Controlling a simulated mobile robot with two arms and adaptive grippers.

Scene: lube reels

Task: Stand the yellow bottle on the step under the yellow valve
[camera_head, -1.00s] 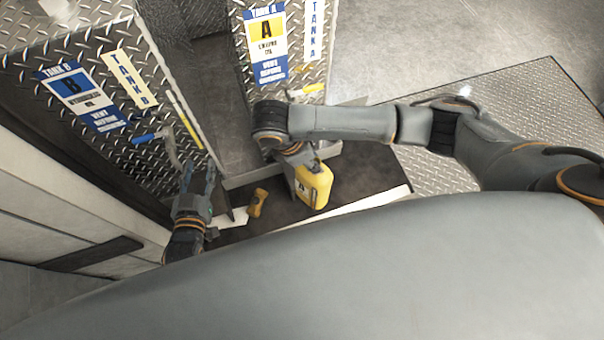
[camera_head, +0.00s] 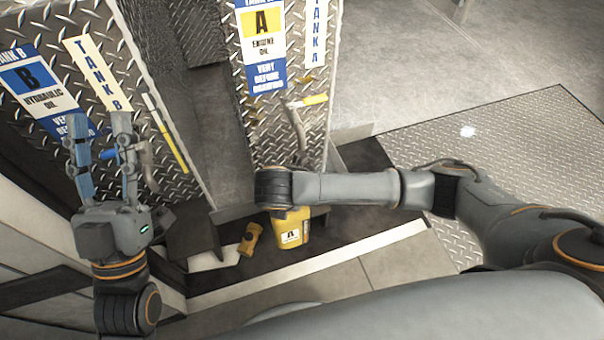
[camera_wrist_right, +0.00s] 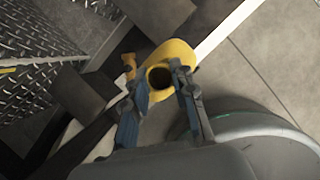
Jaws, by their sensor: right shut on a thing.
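The yellow bottle (camera_head: 291,229), with a label marked A, is below my right wrist in the head view. The right wrist view looks into its dark round opening, with its yellow body (camera_wrist_right: 182,53) beyond. My right gripper (camera_wrist_right: 160,74) is shut on the bottle near this opening; my arm hides the gripper in the head view. The yellow valve handle (camera_head: 315,100) is on the tank A panel, up and right of the bottle. A grey step edge (camera_head: 232,214) runs along the panel's foot, partly hidden by my wrist. My left gripper (camera_head: 101,122) is open and empty before tank B.
A blue valve handle (camera_head: 108,154) shows between my left fingers. The plated floor (camera_head: 490,165) at right is clear.

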